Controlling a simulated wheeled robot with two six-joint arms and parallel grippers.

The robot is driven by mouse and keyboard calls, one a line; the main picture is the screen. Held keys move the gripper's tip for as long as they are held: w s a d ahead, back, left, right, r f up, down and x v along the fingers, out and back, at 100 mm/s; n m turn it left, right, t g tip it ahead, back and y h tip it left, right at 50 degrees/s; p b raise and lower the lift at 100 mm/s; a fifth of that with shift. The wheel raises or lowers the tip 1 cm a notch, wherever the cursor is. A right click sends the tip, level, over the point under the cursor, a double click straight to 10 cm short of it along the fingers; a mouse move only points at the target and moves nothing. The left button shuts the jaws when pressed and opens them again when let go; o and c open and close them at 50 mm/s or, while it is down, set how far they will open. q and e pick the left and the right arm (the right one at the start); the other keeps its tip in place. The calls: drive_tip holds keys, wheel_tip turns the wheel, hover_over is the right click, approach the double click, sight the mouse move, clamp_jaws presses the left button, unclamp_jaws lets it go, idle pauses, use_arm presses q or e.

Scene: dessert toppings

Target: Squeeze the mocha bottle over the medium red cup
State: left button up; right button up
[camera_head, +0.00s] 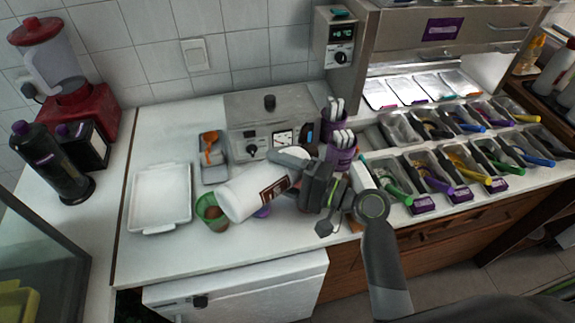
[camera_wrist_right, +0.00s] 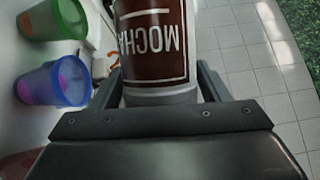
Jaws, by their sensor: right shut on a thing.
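The mocha bottle (camera_head: 240,197) is white with a brown label and lies tilted in my right gripper (camera_head: 300,181). Its wide white end points left, by the green cup; its other end is hidden by the gripper. In the right wrist view the label of the bottle (camera_wrist_right: 152,40) reads MOCHA upside down, between the fingers of the right gripper (camera_wrist_right: 160,90). A reddish rim (camera_wrist_right: 18,166), perhaps the red cup, shows at the lower left of that view, mostly cut off. My left gripper is not in view.
A green cup (camera_head: 208,213) with brown contents stands left of the bottle. A blue cup (camera_wrist_right: 52,86) stands near the green cup (camera_wrist_right: 52,18) in the wrist view. A white tray (camera_head: 160,225) lies left. Topping bins (camera_head: 400,130) fill the right side.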

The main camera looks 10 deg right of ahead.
wheel_tip(320, 180, up, 2)
drive_tip(key=m+t+p, duration=0.1)
drive_tip(key=m, duration=0.2)
drive_tip(key=shift+y, duration=0.4)
drive_tip(key=shift+d+m+t, duration=0.15)
drive_tip(key=shift+m+t, duration=0.25)
drive_tip(key=shift+m, duration=0.5)
drive_tip(key=shift+w+d+f+m+b, duration=0.25)
drive_tip(key=shift+f+m+b, duration=0.15)
drive_tip(key=shift+m+b, duration=0.15)
drive_tip(key=shift+w+d+f+m+t+b, duration=0.15)
drive_tip(key=shift+d+m+t+b, duration=0.1)
drive_tip(key=shift+m+t+b, duration=0.25)
drive_tip(key=m, duration=0.1)
drive_tip(key=d+f+m+t, duration=0.1)
drive_tip(key=m, duration=0.1)
drive_tip(key=shift+w+d+b, duration=0.1)
drive_tip(key=shift+w+b, duration=0.25)
drive_tip(key=shift+b, duration=0.05)
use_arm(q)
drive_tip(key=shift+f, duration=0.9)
use_arm(e)
drive_tip(key=shift+w+d+f+m+t+h, duration=0.15)
drive_tip(key=shift+d+m+t, duration=0.2)
drive_tip(key=shift+m, duration=0.4)
drive_tip(key=shift+w+d+r+m+t+h, duration=0.1)
drive_tip(key=shift+w+d+m+t+h, duration=0.2)
drive_tip(key=shift+m, duration=0.4)
drive_tip(key=shift+s+f, duration=0.1)
drive_tip(key=shift+a, duration=0.1)
